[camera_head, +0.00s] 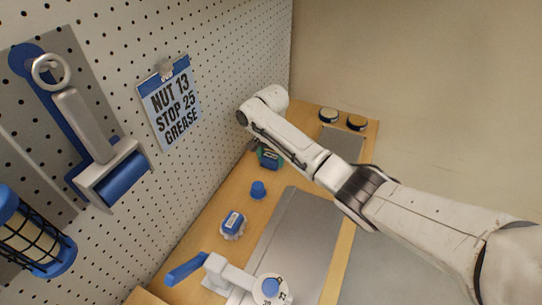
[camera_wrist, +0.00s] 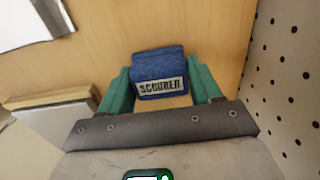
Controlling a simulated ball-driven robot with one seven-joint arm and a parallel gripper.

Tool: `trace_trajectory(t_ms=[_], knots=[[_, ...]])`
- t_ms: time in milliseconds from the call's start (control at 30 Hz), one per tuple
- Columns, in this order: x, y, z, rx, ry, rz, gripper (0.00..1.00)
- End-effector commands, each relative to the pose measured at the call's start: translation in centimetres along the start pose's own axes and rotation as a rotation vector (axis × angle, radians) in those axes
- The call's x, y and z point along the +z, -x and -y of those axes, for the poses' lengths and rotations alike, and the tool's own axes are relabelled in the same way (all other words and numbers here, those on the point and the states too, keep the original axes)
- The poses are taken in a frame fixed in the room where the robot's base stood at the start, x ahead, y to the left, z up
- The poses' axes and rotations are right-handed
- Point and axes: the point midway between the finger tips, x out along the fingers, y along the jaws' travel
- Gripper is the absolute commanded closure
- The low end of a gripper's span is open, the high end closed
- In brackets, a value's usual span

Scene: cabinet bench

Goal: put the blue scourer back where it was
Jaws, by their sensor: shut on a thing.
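The blue scourer (camera_wrist: 159,68) is a small block with a pale label reading "SCOURER". In the wrist view it sits between the two teal fingers of my gripper (camera_wrist: 157,82), which is shut on it. The wooden bench top (camera_wrist: 110,60) fills the view behind it; I cannot tell whether the scourer touches the wood. In the head view my gripper (camera_head: 268,157) is low over the far part of the bench, close to the pegboard, and mostly hidden behind my arm. The scourer is hard to make out there.
A blue cap (camera_head: 257,190) and a blue-and-white labelled item (camera_head: 233,223) stand nearer on the bench. A blue-handled device (camera_head: 215,268) is at the front. Two round tins (camera_head: 328,115) (camera_head: 356,122) are at the far end. The pegboard (camera_head: 225,60) rises along the left.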

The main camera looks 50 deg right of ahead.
Motion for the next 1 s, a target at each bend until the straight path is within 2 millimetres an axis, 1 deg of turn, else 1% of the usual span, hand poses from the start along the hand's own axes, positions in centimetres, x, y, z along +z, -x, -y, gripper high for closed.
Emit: trace_trajectory(t_ms=[400, 433, 600, 667, 700, 900, 1000], knots=[[0.02, -0.62, 0.01, -0.001, -0.001, 0.001, 0.65], [0.00, -0.53, 0.00, -0.001, -0.001, 0.000, 0.34], [0.00, -0.51, -0.01, -0.001, -0.001, 0.000, 0.17], [-0.01, -0.50, -0.01, -0.001, -0.001, 0.000, 0.12], [-0.01, -0.50, -0.01, -0.001, -0.001, 0.000, 0.11], [-0.02, -0.42, -0.01, -0.001, -0.001, 0.000, 0.11], [-0.03, 0.05, 0.00, -0.002, 0.000, -0.001, 0.11]])
